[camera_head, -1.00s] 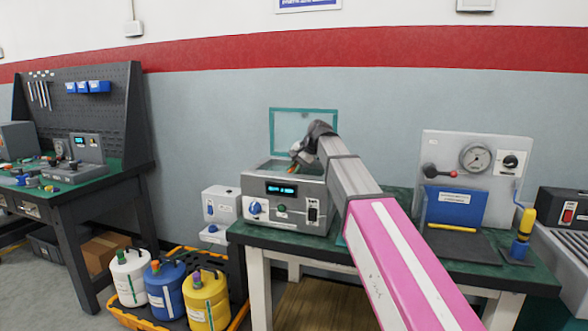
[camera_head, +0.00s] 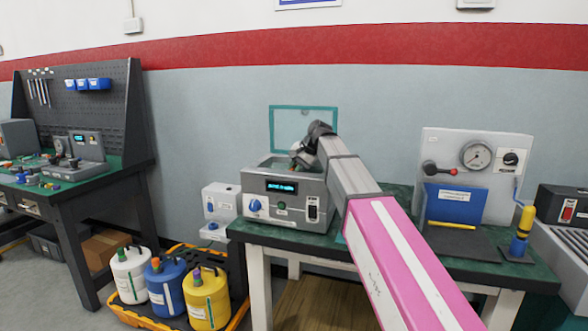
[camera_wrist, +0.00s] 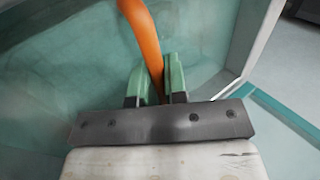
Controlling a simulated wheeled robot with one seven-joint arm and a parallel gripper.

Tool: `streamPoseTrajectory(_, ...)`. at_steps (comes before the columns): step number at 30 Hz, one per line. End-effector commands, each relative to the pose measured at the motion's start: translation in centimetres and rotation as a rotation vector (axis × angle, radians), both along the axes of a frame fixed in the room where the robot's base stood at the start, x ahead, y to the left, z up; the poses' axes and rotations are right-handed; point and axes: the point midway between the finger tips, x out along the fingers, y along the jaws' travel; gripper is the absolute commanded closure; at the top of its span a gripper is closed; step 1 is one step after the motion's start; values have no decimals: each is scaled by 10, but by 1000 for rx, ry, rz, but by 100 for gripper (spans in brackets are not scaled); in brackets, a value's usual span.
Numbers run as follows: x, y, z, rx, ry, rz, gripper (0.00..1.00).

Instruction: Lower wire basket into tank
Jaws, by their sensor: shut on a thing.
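The tank (camera_head: 262,212) is a grey box with a blue display and knobs, standing at the left end of the green-topped bench. Its teal-framed clear lid (camera_head: 272,130) is raised at the back. My gripper (camera_head: 297,160) is over the tank's open top. In the wrist view my gripper's green fingers (camera_wrist: 160,85) are shut on a curved orange handle (camera_wrist: 143,30), which I take to be the wire basket's. The basket's wire body cannot be made out in either view.
A pressure gauge panel (camera_head: 450,158) with a blue board (camera_head: 447,207) stands on the bench to the right. Several jugs (camera_head: 165,290) sit in a yellow-edged floor tray at the left. A pegboard workbench (camera_head: 112,140) stands further left.

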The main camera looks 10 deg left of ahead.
Motion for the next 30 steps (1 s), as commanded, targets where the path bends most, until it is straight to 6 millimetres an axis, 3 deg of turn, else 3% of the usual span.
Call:
streamPoseTrajectory(7,0,0,-1,-1,0,0,100)
streamPoseTrajectory(8,0,0,-1,-1,0,0,77)
streamPoseTrajectory(9,0,0,-1,-1,0,0,64)
streamPoseTrajectory(10,0,0,-1,-1,0,0,57)
streamPoseTrajectory(20,0,0,2,-1,0,0,57)
streamPoseTrajectory(30,0,0,28,-1,0,0,57)
